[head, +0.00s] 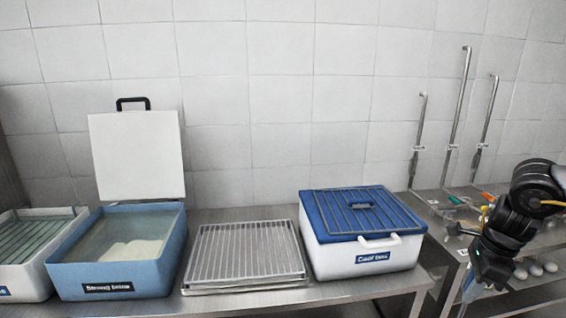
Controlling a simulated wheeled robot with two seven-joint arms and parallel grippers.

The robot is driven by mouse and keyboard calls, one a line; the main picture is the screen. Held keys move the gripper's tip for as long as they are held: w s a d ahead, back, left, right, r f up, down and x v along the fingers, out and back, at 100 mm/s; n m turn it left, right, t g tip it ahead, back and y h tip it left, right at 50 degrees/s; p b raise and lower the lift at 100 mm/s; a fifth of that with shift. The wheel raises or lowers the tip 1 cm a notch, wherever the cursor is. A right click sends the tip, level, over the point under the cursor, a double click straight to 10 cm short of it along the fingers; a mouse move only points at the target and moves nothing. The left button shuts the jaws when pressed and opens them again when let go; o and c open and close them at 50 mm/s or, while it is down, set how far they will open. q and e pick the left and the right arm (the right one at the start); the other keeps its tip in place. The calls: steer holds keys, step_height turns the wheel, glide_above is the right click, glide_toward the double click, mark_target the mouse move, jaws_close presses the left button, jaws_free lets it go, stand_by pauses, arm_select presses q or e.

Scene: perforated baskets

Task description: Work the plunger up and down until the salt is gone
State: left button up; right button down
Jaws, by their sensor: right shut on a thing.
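A blue tub labelled "Strong brine" (115,279) stands at the left of the steel table with its white lid (138,155) raised. Cloudy liquid fills it, and a pale patch that looks like salt (138,252) shows in it. Several long metal rods with bent tops (459,110) stand against the wall at the right; I cannot tell whether one is the plunger. My right gripper (474,290) points down at the lower right, far from the tub. It is shut on a thin pale-blue thing, mostly hidden and cut off by the frame. My left gripper is out of view.
A metal wire rack (247,255) lies mid-table. Right of it stands a white box with a blue lid (365,262) and a grid on top. Another white tub (28,281) is cut off at far left. A steel shelf at right holds several white eggs (535,267) and small coloured items.

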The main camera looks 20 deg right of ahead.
steer(key=w+a+f+n+g+b, duration=0.1)
steer(key=w+a+f+n+b, duration=0.15)
steer(key=a+f+n, duration=1.25)
steer(key=w+a+f+g, duration=0.1)
steer(key=w+a, duration=0.2)
steer(key=a, duration=0.5)
steer(key=w+a+f, duration=0.1)
steer(key=w+a, duration=0.1)
steer(key=a, duration=0.6)
steer(key=w+a+r+n, duration=0.3)
steer(key=w+a+r, duration=0.2)
steer(key=w+r, duration=0.35)
steer(key=s+a+n, duration=0.3)
steer(key=a+n, duration=0.2)
steer(key=a, duration=0.2)
steer(key=s+a+n+g+h, duration=0.1)
steer(key=s+a+n, duration=0.3)
steer(key=a, duration=0.4)
steer(key=shift+n+b, duration=0.3)
steer(key=shift+n, duration=0.4)
steer(key=shift+d, duration=0.15)
